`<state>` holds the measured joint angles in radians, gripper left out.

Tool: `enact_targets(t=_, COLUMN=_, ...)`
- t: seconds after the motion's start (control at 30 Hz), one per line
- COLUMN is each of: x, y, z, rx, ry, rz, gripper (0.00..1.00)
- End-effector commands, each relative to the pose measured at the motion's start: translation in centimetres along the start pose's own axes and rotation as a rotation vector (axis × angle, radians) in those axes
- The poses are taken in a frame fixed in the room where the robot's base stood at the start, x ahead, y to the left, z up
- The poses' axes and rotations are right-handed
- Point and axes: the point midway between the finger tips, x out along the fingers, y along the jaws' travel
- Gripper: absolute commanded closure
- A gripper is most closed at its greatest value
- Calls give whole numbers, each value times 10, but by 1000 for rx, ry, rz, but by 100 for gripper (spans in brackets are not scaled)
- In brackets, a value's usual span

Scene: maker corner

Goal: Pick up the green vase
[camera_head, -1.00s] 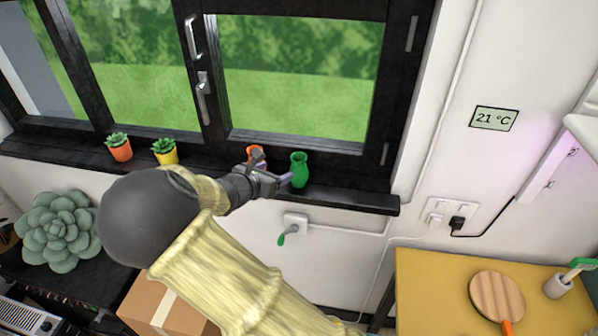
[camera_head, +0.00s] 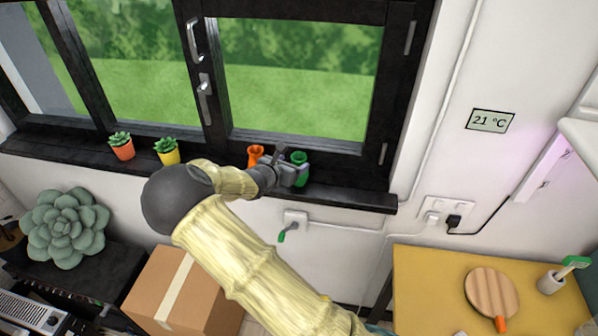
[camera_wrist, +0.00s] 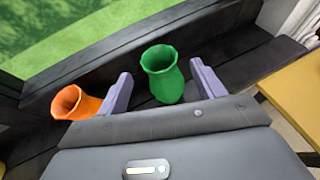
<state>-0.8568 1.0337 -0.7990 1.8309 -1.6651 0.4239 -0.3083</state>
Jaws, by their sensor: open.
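The green vase (camera_head: 300,160) stands upright on the dark windowsill, partly hidden by my gripper in the head view. In the wrist view the green vase (camera_wrist: 164,76) shows between my two fingers, with a gap to the finger on each side. My gripper (camera_wrist: 160,86) is open, its fingers on either side of the vase and nothing clamped. In the head view my gripper (camera_head: 292,168) is at the sill, in front of the vase.
An orange vase (camera_wrist: 76,103) stands just left of my left finger; it also shows in the head view (camera_head: 255,155). Two potted succulents stand further left on the windowsill (camera_head: 350,190). The window glass is behind. A yellow table (camera_head: 430,290) is at the lower right.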

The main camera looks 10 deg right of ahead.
Motion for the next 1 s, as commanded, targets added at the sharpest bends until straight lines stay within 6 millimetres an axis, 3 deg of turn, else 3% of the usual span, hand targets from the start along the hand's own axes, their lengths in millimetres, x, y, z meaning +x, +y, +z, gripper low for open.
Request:
enact_targets(t=0.43, x=48, y=-1, z=5, rx=-1, ry=0, rz=-2, gripper=32)
enact_targets(t=1.0, x=50, y=0, z=4, rx=0, ry=0, rz=-1, gripper=32)
